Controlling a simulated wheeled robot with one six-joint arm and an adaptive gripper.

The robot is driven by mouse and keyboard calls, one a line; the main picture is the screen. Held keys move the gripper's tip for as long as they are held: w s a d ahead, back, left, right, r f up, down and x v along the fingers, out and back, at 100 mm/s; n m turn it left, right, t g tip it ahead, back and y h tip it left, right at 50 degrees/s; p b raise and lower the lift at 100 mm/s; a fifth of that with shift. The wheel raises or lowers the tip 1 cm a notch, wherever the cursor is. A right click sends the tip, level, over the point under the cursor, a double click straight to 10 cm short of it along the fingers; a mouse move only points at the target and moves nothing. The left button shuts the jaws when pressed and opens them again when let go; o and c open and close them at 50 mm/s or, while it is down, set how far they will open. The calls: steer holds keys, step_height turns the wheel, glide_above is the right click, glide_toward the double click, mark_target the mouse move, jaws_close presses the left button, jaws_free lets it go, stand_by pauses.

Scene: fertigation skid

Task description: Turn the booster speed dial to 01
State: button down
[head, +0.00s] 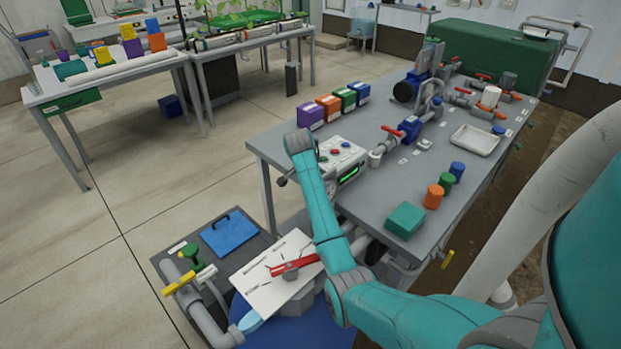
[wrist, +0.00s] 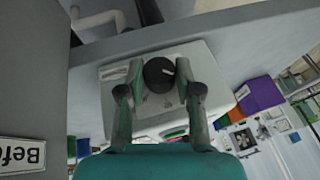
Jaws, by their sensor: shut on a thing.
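The booster speed dial (wrist: 157,77) is a round black knob with a short white mark, on the face of a pale control box (wrist: 210,62) in the wrist view. My gripper (wrist: 160,70) has one finger on each side of the knob and is shut on it. In the head view the control box (head: 341,152) stands at the near left edge of the grey bench, with coloured buttons on top and a lit green display (head: 348,174) too small to read. My arm hides most of the box's left side there, and the dial cannot be made out.
Purple, orange, green and blue boxes (head: 331,107) stand behind the control box on the bench. A blue pump (head: 411,127) with red-handled valves is to its right. A white panel with a red lever (head: 293,266) lies below my arm. A sign (wrist: 22,153) shows at the wrist view's left.

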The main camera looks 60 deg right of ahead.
steer(key=shift+w+g+y, duration=0.15)
steer(key=shift+g+y, duration=0.15)
steer(key=shift+g, duration=0.7)
steer(key=c, duration=0.8)
jaws_free()
steer(key=shift+r, duration=0.1)
steer(key=v, duration=1.1)
steer(key=shift+a+r, duration=0.15)
steer(key=shift+r, duration=0.15)
steer(key=shift+w+n, duration=0.1)
steer(key=shift+n, duration=0.2)
